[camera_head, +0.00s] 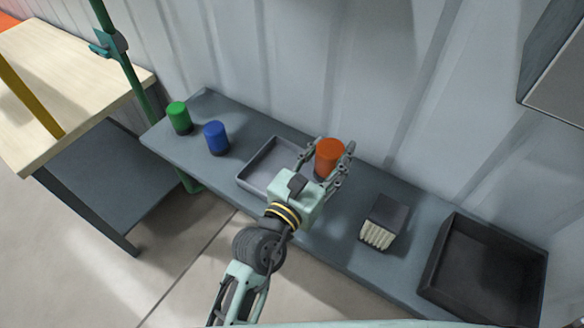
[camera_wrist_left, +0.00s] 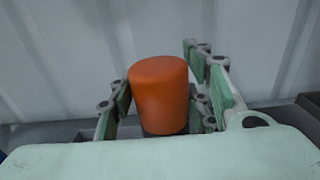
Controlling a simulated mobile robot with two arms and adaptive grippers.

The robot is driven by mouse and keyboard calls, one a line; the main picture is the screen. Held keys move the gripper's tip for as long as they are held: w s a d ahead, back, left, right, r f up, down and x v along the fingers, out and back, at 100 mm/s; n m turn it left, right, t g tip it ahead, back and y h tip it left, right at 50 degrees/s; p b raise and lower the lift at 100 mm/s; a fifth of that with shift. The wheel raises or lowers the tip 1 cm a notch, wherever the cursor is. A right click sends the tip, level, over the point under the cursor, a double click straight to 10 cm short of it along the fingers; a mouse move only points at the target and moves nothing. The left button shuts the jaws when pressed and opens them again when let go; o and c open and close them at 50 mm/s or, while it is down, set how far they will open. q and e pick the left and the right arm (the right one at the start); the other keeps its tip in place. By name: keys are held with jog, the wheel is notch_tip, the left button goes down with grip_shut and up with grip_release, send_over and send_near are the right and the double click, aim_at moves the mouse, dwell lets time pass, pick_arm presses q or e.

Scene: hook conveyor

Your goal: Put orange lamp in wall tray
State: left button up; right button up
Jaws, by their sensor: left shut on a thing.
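The orange lamp (camera_head: 330,156) is upright between the fingers of my left gripper (camera_head: 327,165), at the back of the grey shelf by the wall. In the left wrist view the orange lamp (camera_wrist_left: 159,94) stands between the green-padded fingers of the gripper (camera_wrist_left: 160,110), with its dark base partly hidden. My left gripper is shut on it. A shallow grey tray (camera_head: 262,181) lies on the shelf just left of the gripper, its right part hidden by the gripper. I cannot tell whether the lamp touches the shelf. My right gripper is not in view.
A blue lamp (camera_head: 216,138) and a green lamp (camera_head: 179,117) stand left of the tray. A dark brush-like block (camera_head: 385,221) and a deep black bin (camera_head: 451,262) are to the right. A wooden table (camera_head: 62,80) and green post (camera_head: 128,70) are at the left. A grey box (camera_head: 556,75) hangs at upper right.

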pick_arm(q)
jog(key=w+a+f+b, duration=0.2)
jog(key=a+f+b, duration=0.1)
jog(key=b, duration=0.2)
jog(key=w+a+f+b, duration=0.3)
jog(key=f+b, duration=0.1)
jog(key=b, duration=0.1)
jog(key=w+a+f+b, duration=0.2)
jog(key=a+f+b, duration=0.1)
jog(key=f+b, duration=0.1)
jog(key=shift+w+b, duration=0.15)
jog(key=shift+b, duration=0.5)
jog(key=shift+r, duration=0.15)
jog(key=o, duration=0.8)
jog(key=shift+f, duration=0.2)
jog(key=o, duration=0.4)
